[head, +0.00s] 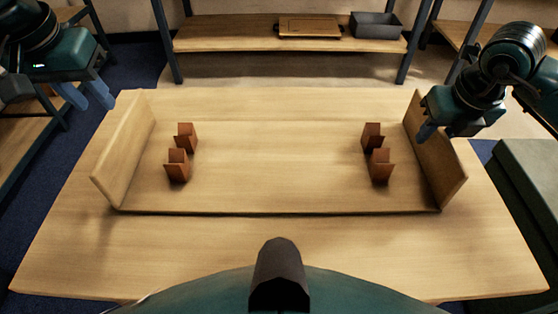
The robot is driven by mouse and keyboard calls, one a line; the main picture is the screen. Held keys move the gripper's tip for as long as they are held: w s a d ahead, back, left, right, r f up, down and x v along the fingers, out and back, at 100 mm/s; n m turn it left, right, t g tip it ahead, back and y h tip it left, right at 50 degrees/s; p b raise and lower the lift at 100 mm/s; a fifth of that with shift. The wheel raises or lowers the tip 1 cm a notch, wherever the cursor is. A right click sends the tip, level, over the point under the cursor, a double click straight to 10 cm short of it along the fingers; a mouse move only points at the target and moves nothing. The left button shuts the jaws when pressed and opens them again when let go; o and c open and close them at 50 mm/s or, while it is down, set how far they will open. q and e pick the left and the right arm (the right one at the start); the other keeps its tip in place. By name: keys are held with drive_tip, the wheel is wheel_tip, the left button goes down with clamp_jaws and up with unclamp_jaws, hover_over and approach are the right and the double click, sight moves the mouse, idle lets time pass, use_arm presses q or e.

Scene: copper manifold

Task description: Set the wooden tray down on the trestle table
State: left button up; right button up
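The wooden tray (279,181) is a pale board with an upright wall at each end. It appears to rest level on the trestle table (200,245), with a thin dark line under its near edge. Several reddish-brown notched blocks stand on it, a pair at the left (178,167) and a pair at the right (381,168). My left gripper (84,97) is open and empty, apart from the tray's left wall, to its upper left. My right gripper (427,131) is at the right wall's far end, with one finger showing inside the wall. Its other finger is hidden.
Behind the table, a wooden shelf unit (230,40) holds a brown board (309,27) and a grey bin (376,25). A grey-green box-like piece (525,165) stands at the right. The table's near strip is clear.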

drive_tip(key=v, duration=0.9)
